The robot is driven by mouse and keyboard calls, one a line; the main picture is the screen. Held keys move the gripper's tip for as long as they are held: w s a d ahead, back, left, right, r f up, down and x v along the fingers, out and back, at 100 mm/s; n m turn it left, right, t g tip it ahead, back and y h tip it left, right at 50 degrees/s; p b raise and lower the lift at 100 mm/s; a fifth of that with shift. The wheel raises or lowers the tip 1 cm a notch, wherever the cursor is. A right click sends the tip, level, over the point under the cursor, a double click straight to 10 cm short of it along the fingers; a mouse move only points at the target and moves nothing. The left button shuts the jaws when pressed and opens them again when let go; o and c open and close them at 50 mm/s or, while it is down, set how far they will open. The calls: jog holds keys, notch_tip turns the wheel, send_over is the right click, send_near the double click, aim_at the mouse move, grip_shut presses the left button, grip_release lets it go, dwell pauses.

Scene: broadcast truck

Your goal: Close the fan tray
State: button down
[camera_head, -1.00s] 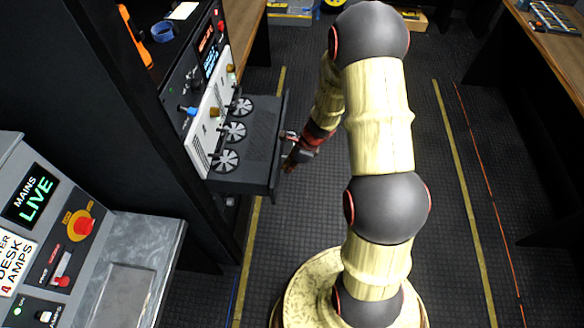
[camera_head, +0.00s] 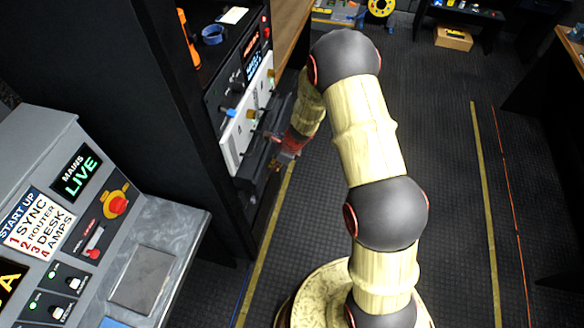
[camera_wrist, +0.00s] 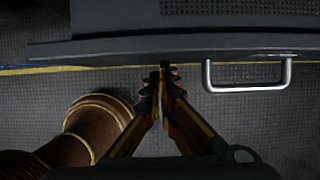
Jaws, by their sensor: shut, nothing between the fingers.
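In the wrist view the tray's dark front edge (camera_wrist: 130,45) runs across the top, with a silver handle (camera_wrist: 248,87) to the right. My gripper (camera_head: 277,160) is at the tray's front; in the wrist view its closed fingertips (camera_wrist: 165,70) point at the front edge, left of the handle. They look at or very near the front; exact contact cannot be told.
The rack's white panel (camera_head: 246,122) with knobs sits just above the tray. A grey console (camera_head: 70,200) with a red button stands at the lower left. Open dark floor (camera_head: 440,150) lies right of my arm. A cardboard box (camera_head: 453,37) is far back.

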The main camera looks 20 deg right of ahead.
aim_at(267, 165)
jog(key=shift+w+a+p, duration=0.2)
jog(key=shift+w+a, duration=0.25)
jog(key=shift+a, duration=0.25)
jog(key=shift+w+a+p, duration=0.15)
jog(key=shift+w+a, duration=0.3)
jog(key=shift+a, duration=0.2)
